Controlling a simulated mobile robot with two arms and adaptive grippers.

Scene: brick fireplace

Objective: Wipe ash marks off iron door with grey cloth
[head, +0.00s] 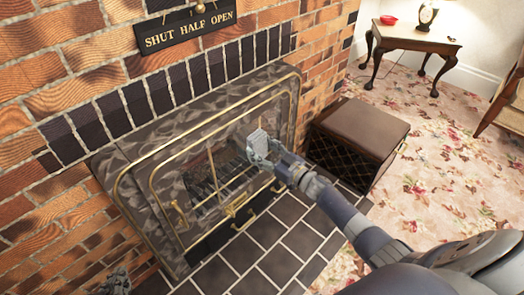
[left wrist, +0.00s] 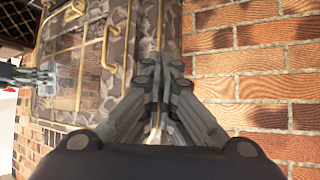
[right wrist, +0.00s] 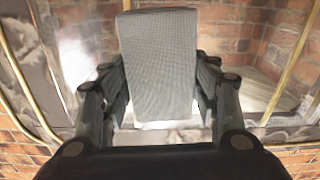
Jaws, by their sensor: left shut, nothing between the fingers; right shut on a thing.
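The iron door (head: 165,186) is set in the brick fireplace, with a mottled grey surface, brass trim and panes; it also shows in the left wrist view (left wrist: 72,75). Pale patches show on it in the right wrist view, but I cannot tell ash from reflections. My right gripper (head: 262,150) is shut on the grey cloth (right wrist: 158,60), a folded, block-like pad, in front of the door's right part. Whether the cloth touches the door is unclear. My left gripper (left wrist: 160,72) is shut and empty, near the frame's side and brick wall; it shows low at left in the head view (head: 115,283).
A "SHUT HALF OPEN" sign (head: 186,28) hangs above the door. A brown padded box (head: 362,128) stands right of the fireplace. Dark hearth tiles (head: 268,232) lie in front, mostly clear. A small side table (head: 410,38) stands farther right.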

